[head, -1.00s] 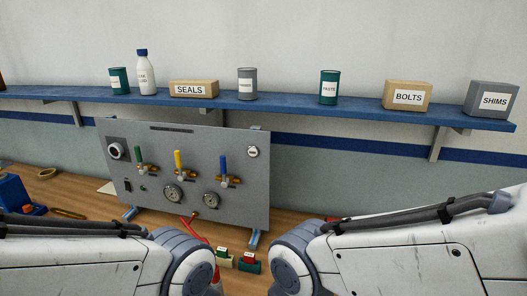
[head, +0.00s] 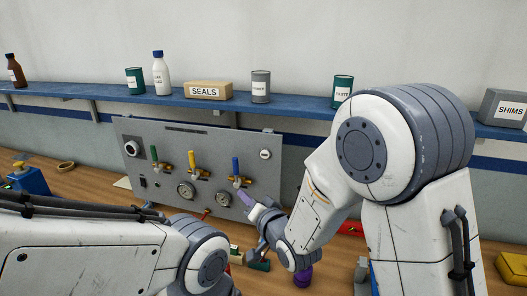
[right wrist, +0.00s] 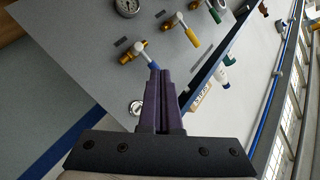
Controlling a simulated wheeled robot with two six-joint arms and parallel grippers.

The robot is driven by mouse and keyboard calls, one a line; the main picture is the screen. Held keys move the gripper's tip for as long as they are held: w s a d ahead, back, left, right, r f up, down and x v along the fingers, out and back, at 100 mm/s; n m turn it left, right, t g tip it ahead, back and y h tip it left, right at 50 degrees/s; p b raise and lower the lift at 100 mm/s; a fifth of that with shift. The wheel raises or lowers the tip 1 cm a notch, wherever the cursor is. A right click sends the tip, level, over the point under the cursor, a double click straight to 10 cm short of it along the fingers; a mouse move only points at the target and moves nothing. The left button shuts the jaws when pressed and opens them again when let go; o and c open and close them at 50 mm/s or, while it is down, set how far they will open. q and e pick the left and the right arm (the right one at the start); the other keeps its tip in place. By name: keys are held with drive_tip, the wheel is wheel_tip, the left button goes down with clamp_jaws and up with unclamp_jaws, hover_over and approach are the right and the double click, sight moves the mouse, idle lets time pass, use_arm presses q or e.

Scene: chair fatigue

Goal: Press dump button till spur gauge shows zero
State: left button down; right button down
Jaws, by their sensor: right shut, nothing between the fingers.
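The grey panel (head: 150,128) stands on the bench with two round gauges, a left one (head: 186,190) and a right one (head: 223,198). Their needles and labels are too small to read, so I cannot tell which is the spur gauge. A round white-faced fitting (head: 265,154) sits at the panel's upper right; I cannot tell whether it is the dump button. My right gripper (head: 245,198) is shut and empty, in front of the panel's lower right. In the right wrist view its purple fingers (right wrist: 161,72) overlap the blue-handled valve (right wrist: 152,57). My left gripper is out of view.
Green, yellow (head: 192,160) and blue (head: 236,167) valve levers stick out from the panel. A blue shelf (head: 215,107) with cans, bottles and boxes runs above it. A red item (head: 350,229) and a yellow block (head: 512,268) lie on the bench at the right.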

drive_tip(key=shift+w+d+r+m+t+y+p, duration=0.1)
drive_tip(key=shift+w+d+r+m+t+y, duration=0.3)
drive_tip(key=shift+r+t, duration=0.3)
drive_tip(key=shift+w+d+r+m+t+y+p, duration=0.15)
drive_tip(key=shift+d+r+m+t, duration=0.3)
drive_tip(key=shift+r+m+t, duration=0.25)
drive_tip(key=shift+w+d+r+m+t+y+p, duration=0.1)
drive_tip(key=shift+w+d+r+m+t+y, duration=0.25)
drive_tip(key=shift+r+t, duration=0.4)
drive_tip(key=p, duration=0.1)
approach(265, 155)
drive_tip(key=w+a+r, duration=0.2)
drive_tip(key=w+a, duration=0.2)
drive_tip(key=shift+w+a, duration=0.2)
drive_tip(key=shift+a, duration=0.05)
drive_tip(key=shift+r, duration=0.15)
